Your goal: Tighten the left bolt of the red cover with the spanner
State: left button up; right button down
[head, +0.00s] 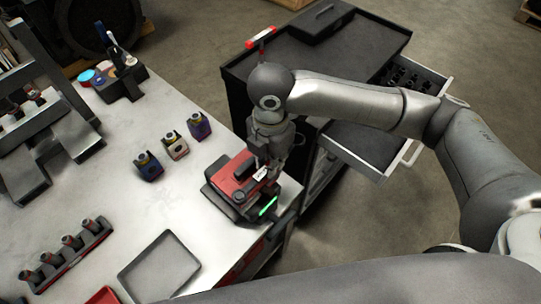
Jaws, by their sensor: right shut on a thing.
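The red cover (235,180) lies on a dark block near the right edge of the white bench. A small round bolt head (239,197) shows at its near end. My right gripper (269,166) points down over the right side of the cover. It is shut on what looks like the spanner (261,174), of which only a small pale piece shows at the fingertips. The rest is hidden by the gripper, and I cannot tell whether it touches a bolt. My left gripper is not in view.
A green light strip (268,206) glows beside the cover. Several small coloured blocks (175,147) stand to its left. An empty grey tray (159,268) and a rack of dark cylinders (66,255) lie nearer. A black tool cabinet (290,60) with an open drawer stands behind.

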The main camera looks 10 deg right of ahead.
dwell(0.3)
jog(key=s+d+m, duration=0.1)
jog(key=s+m, duration=0.1)
jog(key=shift+d+m, duration=0.15)
jog(key=shift+m, duration=0.15)
jog(key=shift+s+f, duration=0.1)
jog(key=s+m, duration=0.2)
jog(key=shift+d+m, duration=0.25)
jog(key=shift+m, duration=0.05)
